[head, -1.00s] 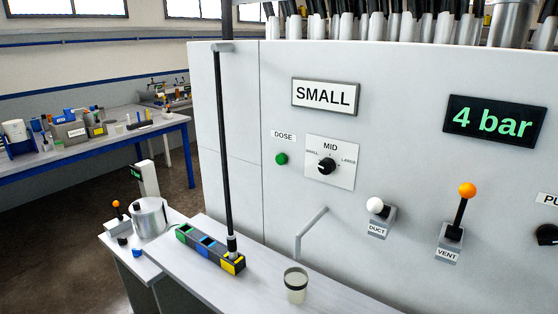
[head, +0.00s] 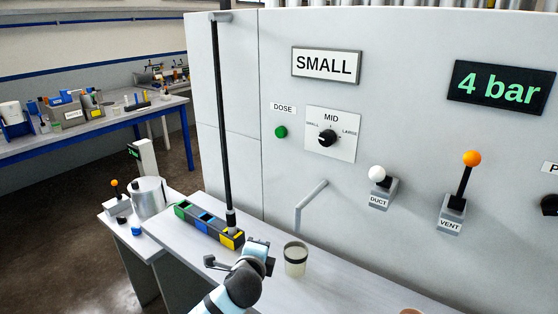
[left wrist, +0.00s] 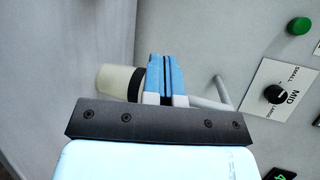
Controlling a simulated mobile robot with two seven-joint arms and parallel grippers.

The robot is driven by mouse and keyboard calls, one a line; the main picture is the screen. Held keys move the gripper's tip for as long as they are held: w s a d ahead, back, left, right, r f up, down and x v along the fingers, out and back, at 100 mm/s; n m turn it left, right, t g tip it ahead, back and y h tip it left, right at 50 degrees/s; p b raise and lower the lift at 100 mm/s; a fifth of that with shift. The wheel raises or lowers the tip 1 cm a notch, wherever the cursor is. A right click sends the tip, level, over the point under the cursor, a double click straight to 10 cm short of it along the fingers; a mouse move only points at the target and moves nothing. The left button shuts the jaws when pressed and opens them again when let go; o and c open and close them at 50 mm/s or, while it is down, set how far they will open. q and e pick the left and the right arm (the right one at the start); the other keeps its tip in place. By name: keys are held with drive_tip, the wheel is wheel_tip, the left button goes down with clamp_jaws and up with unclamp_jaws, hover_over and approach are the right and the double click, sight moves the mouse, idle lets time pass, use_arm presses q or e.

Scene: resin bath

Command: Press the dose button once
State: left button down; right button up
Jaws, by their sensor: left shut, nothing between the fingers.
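The green dose button (head: 281,132) is on the white panel under its DOSE label (head: 283,107). It also shows at the upper right of the left wrist view (left wrist: 300,26). My left gripper (head: 262,252) is low over the bench in the head view, below the button and well apart from it. In the left wrist view its blue fingers (left wrist: 160,76) are shut together with nothing between them. My right gripper is in neither view.
A cup (head: 295,260) stands on the bench close right of my left gripper, below a grey spout (head: 311,205). A block with coloured compartments (head: 209,225) lies to the left. The MID dial (head: 327,138), duct lever (head: 377,174) and vent lever (head: 471,159) are right of the button.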

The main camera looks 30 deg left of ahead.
sight(281, 132)
use_arm(q)
drive_tip(key=w+a+r+m+t+y, duration=0.1)
drive_tip(key=w+a+r+m+y, duration=0.1)
drive_tip(key=r, duration=0.5)
drive_tip(key=w+a+r+m+t+y, duration=0.1)
drive_tip(key=w+a+r+m+y, duration=0.2)
drive_tip(key=r, duration=0.5)
drive_tip(key=w+a+r+m+t+y, duration=0.1)
drive_tip(key=w+a+r+m+y, duration=0.1)
drive_tip(key=r, duration=0.5)
drive_tip(key=shift+w+a+r+y+b, duration=0.2)
drive_tip(key=shift+w+a+y+b, duration=0.3)
drive_tip(key=shift+w, duration=0.6)
drive_tip(key=shift+a, duration=0.1)
drive_tip(key=w+b, duration=0.2)
drive_tip(key=w, duration=0.6)
drive_tip(key=shift+w+d, duration=0.35)
drive_tip(key=shift+w, duration=0.05)
drive_tip(key=shift+w, duration=0.1)
drive_tip(key=shift+w, duration=0.35)
